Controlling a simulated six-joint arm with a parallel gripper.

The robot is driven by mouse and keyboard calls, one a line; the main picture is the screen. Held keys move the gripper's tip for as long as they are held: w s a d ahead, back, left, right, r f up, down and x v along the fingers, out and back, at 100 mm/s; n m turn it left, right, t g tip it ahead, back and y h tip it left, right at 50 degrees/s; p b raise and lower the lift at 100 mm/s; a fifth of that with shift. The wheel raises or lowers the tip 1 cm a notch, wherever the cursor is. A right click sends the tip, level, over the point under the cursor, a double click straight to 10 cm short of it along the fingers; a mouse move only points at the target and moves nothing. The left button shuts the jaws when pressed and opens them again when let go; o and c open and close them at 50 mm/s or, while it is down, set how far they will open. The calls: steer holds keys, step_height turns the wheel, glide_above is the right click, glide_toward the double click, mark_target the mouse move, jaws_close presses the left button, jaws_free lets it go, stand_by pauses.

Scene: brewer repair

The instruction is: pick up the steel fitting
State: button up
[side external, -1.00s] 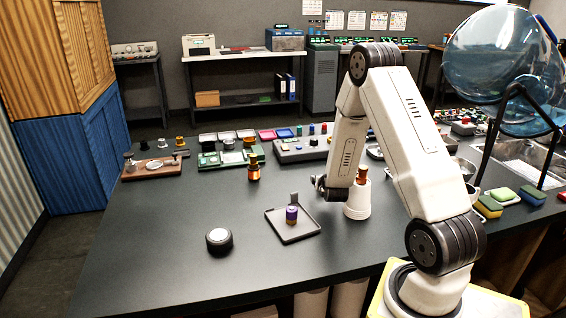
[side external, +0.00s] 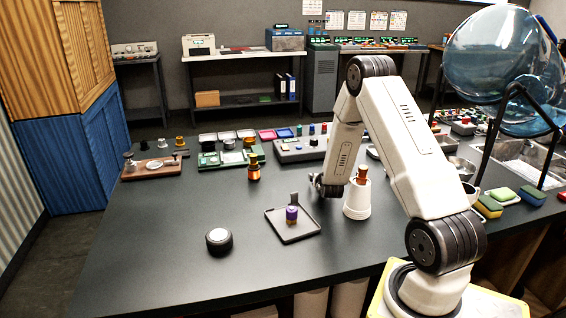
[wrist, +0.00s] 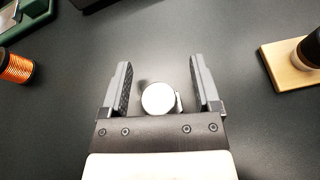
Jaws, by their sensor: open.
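The steel fitting appears to be the pale, round-topped piece (wrist: 158,98) in the wrist view, with a small tab at its right side. It stands between the two fingers of my gripper (wrist: 160,88), with a gap to each finger. My gripper is open and holds nothing. In the side external view my gripper (side external: 320,187) is low over the table, behind and left of a white cup. The fitting cannot be made out there, hidden by my arm.
The table's front left is clear.

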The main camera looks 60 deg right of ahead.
jaws_close()
steer(key=shift+r, duration=0.1)
stand_by(0.3)
step_height(320, 180, up, 10)
stand_by(0.8)
stand_by(0.5)
